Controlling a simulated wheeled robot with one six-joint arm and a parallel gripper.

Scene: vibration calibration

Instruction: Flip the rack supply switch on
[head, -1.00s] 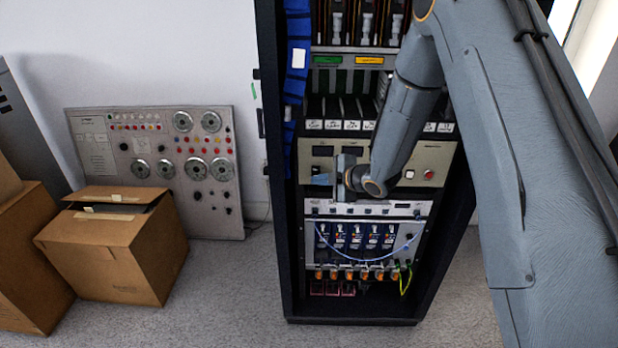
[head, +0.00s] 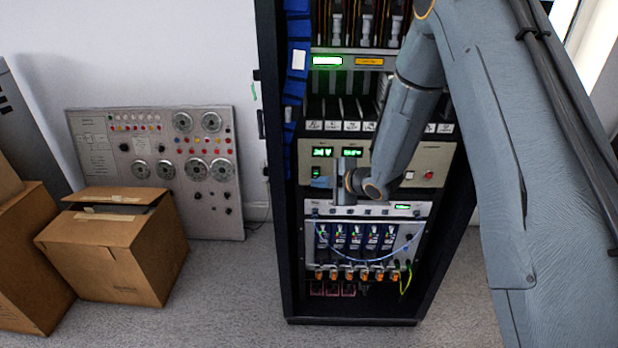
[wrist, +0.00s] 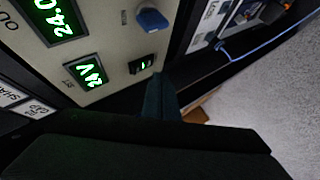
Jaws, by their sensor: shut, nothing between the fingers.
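The rack supply switch (head: 316,172) is a small black rocker on the beige supply panel, under the left display, and it glows green. It also shows in the wrist view (wrist: 141,64), lit green. The two supply displays are lit green, the left one (head: 321,152) reading 24 V. My gripper (head: 321,181) is at the panel just below the switch. In the wrist view its shut teal fingers (wrist: 163,86) end close beside the switch; I cannot tell whether they touch it. Nothing is held.
A blue knob (wrist: 152,18) sits on the panel near the switch. A red button (head: 428,175) is at the panel's right. Below is a module unit (head: 365,210) with a looping blue cable. Cardboard boxes (head: 115,250) and a grey instrument panel (head: 215,220) stand left of the rack.

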